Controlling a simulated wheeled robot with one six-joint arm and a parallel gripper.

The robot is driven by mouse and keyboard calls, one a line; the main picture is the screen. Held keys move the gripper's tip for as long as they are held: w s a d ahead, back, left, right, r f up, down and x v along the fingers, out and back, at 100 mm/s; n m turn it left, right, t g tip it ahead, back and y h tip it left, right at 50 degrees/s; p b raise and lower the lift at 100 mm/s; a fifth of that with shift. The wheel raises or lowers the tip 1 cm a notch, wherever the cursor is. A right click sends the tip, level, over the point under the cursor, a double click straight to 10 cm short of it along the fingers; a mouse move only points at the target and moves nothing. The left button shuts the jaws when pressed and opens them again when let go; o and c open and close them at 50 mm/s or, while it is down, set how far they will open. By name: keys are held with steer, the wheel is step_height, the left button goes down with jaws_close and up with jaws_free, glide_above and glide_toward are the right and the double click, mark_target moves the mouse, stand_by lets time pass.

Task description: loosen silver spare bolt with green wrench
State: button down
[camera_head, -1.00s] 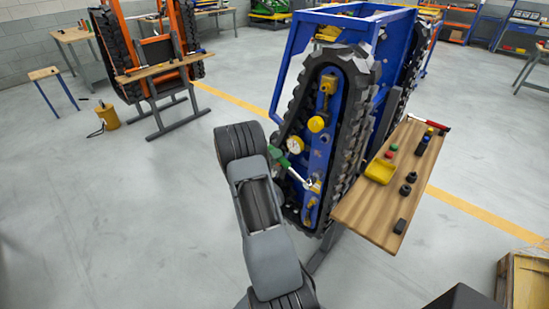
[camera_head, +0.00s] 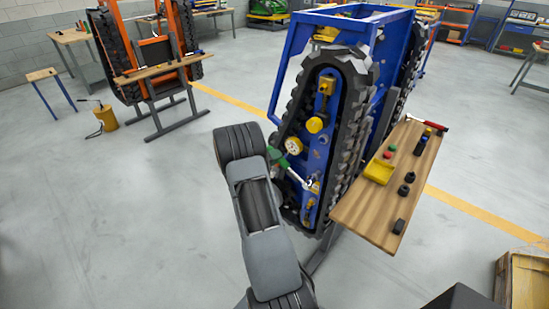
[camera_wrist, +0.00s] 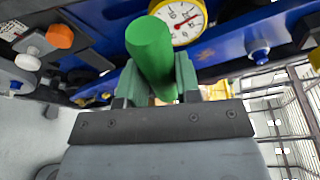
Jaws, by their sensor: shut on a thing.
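My gripper (camera_wrist: 156,82) is shut on the green handle of the wrench (camera_wrist: 150,48), whose handle end points toward the wrist camera. In the head view the green wrench (camera_head: 293,174) shows beside my wrist, with its silver shaft slanting down to the right. Its far end lies at a yellow fitting (camera_head: 313,186) low on the blue track frame (camera_head: 318,155). In the wrist view the working end is hidden behind the handle. I cannot tell which fastener is the silver spare bolt, nor whether the wrench is seated on it.
A round gauge (camera_wrist: 180,18) sits close behind the handle in the wrist view. An orange-capped knob (camera_wrist: 60,36) is at upper left.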

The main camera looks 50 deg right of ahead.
steer(key=shift+d, duration=0.5)
stand_by(0.9)
steer(key=c, duration=1.5)
jaws_free()
jaws_close()
